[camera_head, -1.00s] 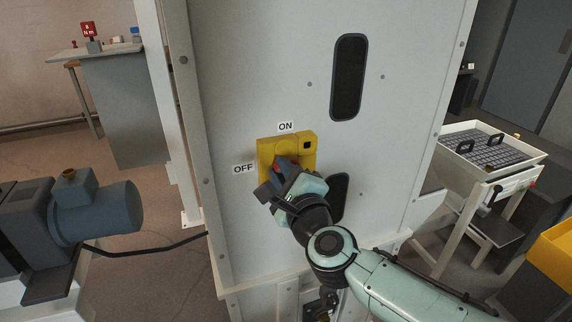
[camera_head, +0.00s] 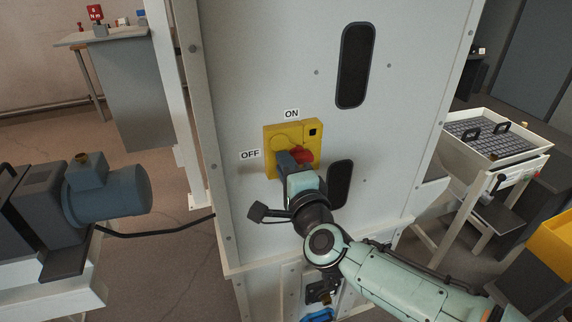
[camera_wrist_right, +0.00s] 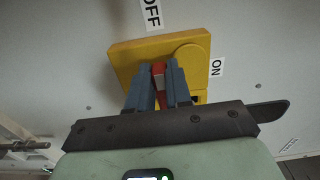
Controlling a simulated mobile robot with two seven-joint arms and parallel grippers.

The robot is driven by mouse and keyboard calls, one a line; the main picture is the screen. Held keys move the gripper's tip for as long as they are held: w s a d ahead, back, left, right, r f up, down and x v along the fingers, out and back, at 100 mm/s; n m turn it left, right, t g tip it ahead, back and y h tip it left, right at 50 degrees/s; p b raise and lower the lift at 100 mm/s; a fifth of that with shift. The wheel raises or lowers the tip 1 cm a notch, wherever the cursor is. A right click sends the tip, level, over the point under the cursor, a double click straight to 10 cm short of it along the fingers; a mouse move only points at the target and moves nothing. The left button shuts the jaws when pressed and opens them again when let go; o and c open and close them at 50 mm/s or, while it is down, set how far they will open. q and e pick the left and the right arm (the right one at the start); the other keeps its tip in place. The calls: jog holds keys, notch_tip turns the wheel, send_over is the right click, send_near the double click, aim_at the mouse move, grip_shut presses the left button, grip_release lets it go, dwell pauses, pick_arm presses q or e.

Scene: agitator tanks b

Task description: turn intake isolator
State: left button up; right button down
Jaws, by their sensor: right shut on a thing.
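The intake isolator is a yellow square switch plate (camera_head: 273,134) on the pale cabinet wall, with a red handle (camera_head: 302,155) at its middle. An ON label (camera_head: 292,114) is above it and an OFF label (camera_head: 250,155) is at its left. My right gripper (camera_head: 292,160) is at the front of the plate, covering its lower part. In the right wrist view the two blue-grey fingers (camera_wrist_right: 158,68) are closed on both sides of the red handle (camera_wrist_right: 158,80). The handle's exact angle is partly hidden. My left gripper is out of view.
The cabinet wall (camera_head: 265,80) has two dark oval windows, the upper one (camera_head: 355,65) above right of the switch. A blue motor (camera_head: 108,190) stands at left with a black cable. A sieve tray table (camera_head: 490,140) stands at right.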

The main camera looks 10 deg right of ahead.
dwell(0.3)
jog(key=c, duration=1)
grip_release()
jog(key=shift+c, duration=0.2)
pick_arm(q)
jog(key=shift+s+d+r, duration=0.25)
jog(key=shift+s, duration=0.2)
pick_arm(e)
jog(key=s+d, duration=0.2)
jog(key=s, duration=1.1)
jog(key=shift+d, duration=0.3)
jog(key=shift+f, duration=0.15)
